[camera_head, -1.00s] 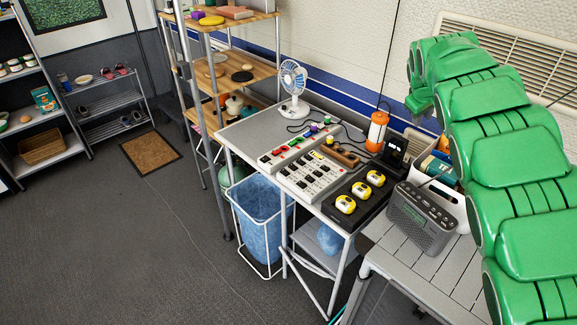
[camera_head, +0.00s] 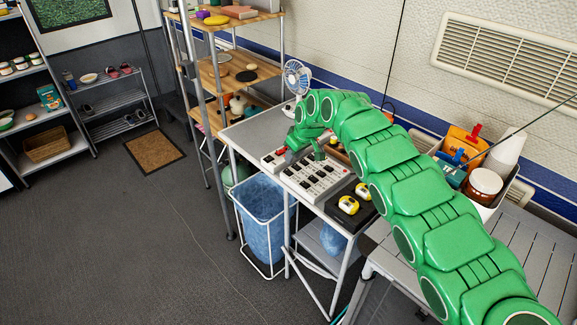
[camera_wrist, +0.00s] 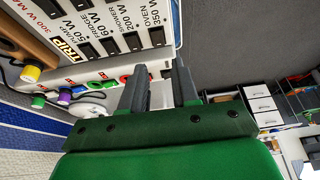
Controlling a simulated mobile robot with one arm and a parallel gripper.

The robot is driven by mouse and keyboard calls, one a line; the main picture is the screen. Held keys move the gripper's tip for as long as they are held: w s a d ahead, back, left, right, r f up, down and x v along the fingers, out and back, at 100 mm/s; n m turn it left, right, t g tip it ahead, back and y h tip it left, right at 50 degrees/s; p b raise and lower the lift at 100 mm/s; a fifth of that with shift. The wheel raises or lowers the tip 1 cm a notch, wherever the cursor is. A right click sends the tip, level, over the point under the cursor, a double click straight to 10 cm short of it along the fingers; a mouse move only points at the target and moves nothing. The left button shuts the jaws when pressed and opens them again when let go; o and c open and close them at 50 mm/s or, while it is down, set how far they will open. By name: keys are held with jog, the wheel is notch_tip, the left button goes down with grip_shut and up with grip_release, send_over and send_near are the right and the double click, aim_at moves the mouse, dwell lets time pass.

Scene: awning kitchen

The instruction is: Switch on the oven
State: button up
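The white switch board (camera_head: 322,182) with rows of dark switches lies on the grey table. In the wrist view, the board (camera_wrist: 103,12) carries printed labels, with OVEN at its right end. The dark oven switch (camera_wrist: 156,36) shows under that label. My gripper (camera_wrist: 161,70) has its two dark fingers apart, with nothing between them. It is beside the board's oven end; I cannot tell if it touches.
A black tray with yellow-topped devices (camera_head: 348,205) is on the near side. A fan (camera_head: 296,77) stands at the back. A blue-lined bin (camera_head: 262,217) stands below the table.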

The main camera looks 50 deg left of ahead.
aim_at(288, 171)
jog(key=shift+x, duration=3.7)
grip_shut()
